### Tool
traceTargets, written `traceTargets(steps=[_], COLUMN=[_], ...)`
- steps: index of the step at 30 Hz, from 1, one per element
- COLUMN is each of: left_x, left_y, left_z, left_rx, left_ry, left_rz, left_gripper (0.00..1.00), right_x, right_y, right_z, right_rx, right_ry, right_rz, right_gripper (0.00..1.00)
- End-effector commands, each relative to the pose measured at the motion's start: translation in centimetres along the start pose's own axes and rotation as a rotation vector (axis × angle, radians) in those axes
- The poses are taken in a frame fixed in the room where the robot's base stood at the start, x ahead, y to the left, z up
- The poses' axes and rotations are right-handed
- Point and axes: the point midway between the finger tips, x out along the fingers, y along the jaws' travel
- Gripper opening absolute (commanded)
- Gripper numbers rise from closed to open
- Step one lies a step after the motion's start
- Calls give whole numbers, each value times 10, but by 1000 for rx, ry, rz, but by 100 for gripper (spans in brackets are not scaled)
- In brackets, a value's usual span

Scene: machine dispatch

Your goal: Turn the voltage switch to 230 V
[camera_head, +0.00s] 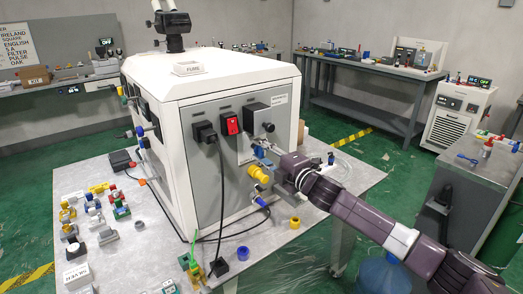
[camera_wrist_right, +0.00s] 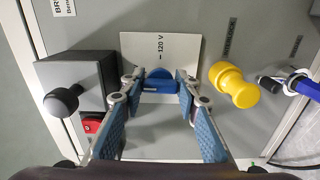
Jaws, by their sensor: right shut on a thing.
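The voltage switch is a blue knob (camera_wrist_right: 158,76) on a white plate (camera_wrist_right: 185,48) on the machine's grey panel. A "120 V" mark with a short line stands on the plate by the knob; I see no 230 V mark, and the fingers cover part of the plate. My right gripper (camera_wrist_right: 158,86) is shut on the blue knob, with a blue-padded finger on each side. In the head view my right gripper (camera_head: 270,157) reaches the panel of the white machine (camera_head: 150,73) from the right and hides most of the knob. My left gripper is not in view.
Close beside the knob are a black box with a round knob (camera_wrist_right: 75,85), a yellow plug (camera_wrist_right: 235,85) and a blue connector (camera_wrist_right: 302,84). A red switch (camera_head: 231,123) and a black plug with its cable (camera_head: 205,132) are farther left. Loose parts lie on the table (camera_head: 150,240).

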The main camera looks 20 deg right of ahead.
Motion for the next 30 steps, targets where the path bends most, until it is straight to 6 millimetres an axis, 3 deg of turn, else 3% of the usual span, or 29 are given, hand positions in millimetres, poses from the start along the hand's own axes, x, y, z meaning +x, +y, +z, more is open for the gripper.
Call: traceTargets(steps=[18,19,21,24,30], left_x=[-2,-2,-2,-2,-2], left_y=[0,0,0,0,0], left_z=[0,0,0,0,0], left_rx=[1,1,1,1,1], left_ry=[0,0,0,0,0], left_rz=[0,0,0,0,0], left_gripper=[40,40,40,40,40], right_x=[0,0,0,0,0], right_y=[-1,-1,-1,-1,-1], right_z=[-1,0,0,0,0], right_rx=[-45,-45,-44,-44,-42], right_ry=[1,1,1,1,0], right_rz=[-1,-1,-1,-1,-1], right_gripper=[5,30,38,48,48])
